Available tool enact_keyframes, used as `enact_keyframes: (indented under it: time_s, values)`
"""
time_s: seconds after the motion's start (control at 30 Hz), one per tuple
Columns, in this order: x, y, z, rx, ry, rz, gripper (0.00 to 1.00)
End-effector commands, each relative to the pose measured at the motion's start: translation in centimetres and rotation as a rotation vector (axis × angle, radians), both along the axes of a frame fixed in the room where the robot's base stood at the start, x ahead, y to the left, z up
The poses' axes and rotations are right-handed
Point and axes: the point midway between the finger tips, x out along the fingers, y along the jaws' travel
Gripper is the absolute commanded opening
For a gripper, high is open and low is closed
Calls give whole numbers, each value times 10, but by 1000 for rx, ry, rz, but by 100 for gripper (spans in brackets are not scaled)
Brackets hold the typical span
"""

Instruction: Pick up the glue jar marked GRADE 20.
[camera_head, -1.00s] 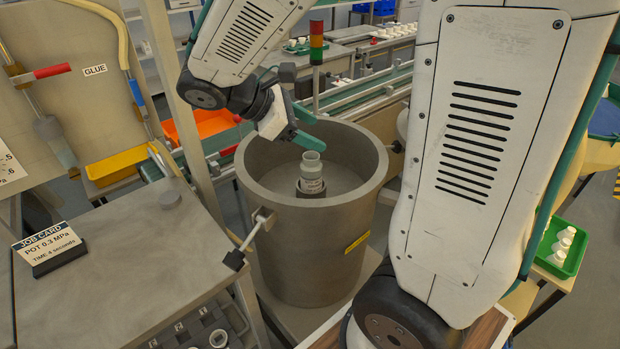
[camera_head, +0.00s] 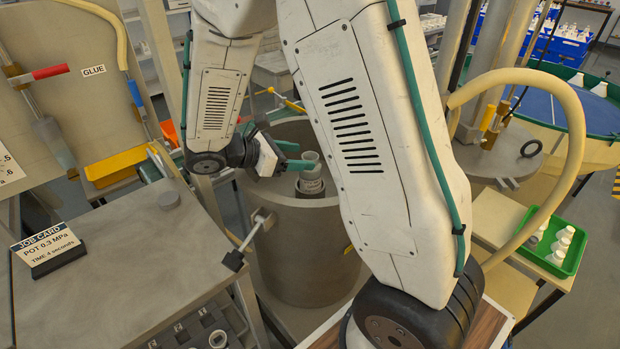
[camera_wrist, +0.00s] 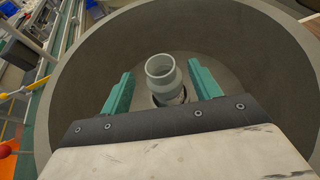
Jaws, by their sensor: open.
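A pale grey jar (camera_head: 311,173) with an open round mouth stands upright in a dark holder inside the large grey pot (camera_head: 292,245). Its label faces my head camera but is too small to read. In the wrist view the jar (camera_wrist: 162,78) stands between and beyond the two green fingers of my gripper (camera_wrist: 158,92), with space on both sides. In the head view my gripper (camera_head: 288,155) is open, level with the jar's upper part and at its left. I cannot tell whether a finger touches it.
The pot's rim and wall surround the jar and my gripper. A bench with a job card (camera_head: 46,246) stands at the left, beside a GLUE board (camera_head: 94,70). A green tray (camera_head: 560,247) with white bottles is at the right. A yellowish hose (camera_head: 575,140) arches behind my arm.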

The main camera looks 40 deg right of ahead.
Motion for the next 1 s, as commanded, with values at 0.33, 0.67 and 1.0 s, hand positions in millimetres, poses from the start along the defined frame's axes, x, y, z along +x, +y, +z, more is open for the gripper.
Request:
enact_keyframes:
  time_s: [0.33, 0.67, 1.0]
  values:
    - [-11, -46, -20, 1, 2, -3, 62]
    - [-13, -56, -24, 1, 0, 0, 62]
    - [-13, -55, -23, 0, 0, 0, 0]
